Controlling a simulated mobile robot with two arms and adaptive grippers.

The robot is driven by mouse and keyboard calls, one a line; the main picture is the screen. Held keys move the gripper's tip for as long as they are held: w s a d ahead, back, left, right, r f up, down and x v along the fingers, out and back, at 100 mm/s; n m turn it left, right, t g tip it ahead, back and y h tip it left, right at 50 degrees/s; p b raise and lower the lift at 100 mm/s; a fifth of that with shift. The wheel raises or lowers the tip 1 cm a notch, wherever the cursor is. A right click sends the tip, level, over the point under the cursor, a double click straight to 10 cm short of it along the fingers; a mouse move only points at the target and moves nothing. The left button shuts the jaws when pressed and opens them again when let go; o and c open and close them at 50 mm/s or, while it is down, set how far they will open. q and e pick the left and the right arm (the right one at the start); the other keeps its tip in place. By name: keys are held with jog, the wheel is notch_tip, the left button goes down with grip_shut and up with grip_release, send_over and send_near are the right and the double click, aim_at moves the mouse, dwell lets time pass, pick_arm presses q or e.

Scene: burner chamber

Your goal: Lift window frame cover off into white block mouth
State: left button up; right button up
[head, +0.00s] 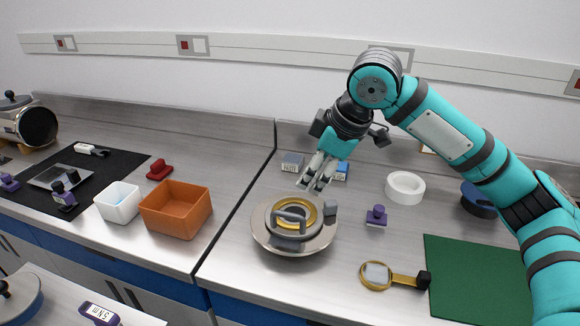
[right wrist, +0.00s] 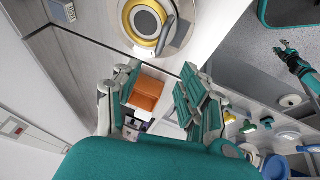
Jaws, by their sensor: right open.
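A round metal chamber (head: 268,240) stands on the right counter. It has a gold ring (head: 311,213) on top and a grey looped handle (head: 287,216) across it; I cannot tell which part is the window frame cover. My right gripper (head: 315,182) is open and empty, above and behind the chamber. In the right wrist view its fingers (right wrist: 165,98) are apart, and the gold ring (right wrist: 134,33) shows beyond them. No white block mouth is clearly identifiable; a white ring (head: 405,187) lies to the right. A small teal arm's gripper (right wrist: 287,47) appears far off, likely my left; its jaws are unclear.
An orange bin (head: 176,208) and a white bin (head: 117,203) stand left of the chamber. Small blocks (head: 292,162) lie behind it. A purple-knobbed piece (head: 376,215), a gold-rimmed magnifier (head: 376,275) and a green mat (head: 480,275) are to the right.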

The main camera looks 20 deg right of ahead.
send_near(289, 213)
jog(key=p+x, duration=0.1)
jog(key=x, duration=0.8)
jog(key=shift+f, duration=0.4)
jog(key=shift+w+a+f, duration=0.1)
jog(key=shift+w+f, duration=0.05)
jog(key=shift+f, duration=0.25)
pick_arm(q)
jog(key=s, duration=0.1)
jog(key=s+d+r, duration=0.1)
jog(key=s, duration=0.1)
jog(key=shift+r, duration=0.2)
pick_arm(e)
jog(key=c, duration=0.9)
pick_arm(q)
jog(key=shift+d, duration=0.1)
pick_arm(e)
grip_shut()
pick_arm(q)
jog(key=shift+w, duration=0.15)
jog(key=shift+r+p, duration=0.2)
jog(key=shift+p, duration=0.2)
pick_arm(e)
jog(key=shift+w+r, duration=0.1)
jog(key=shift+r, duration=0.05)
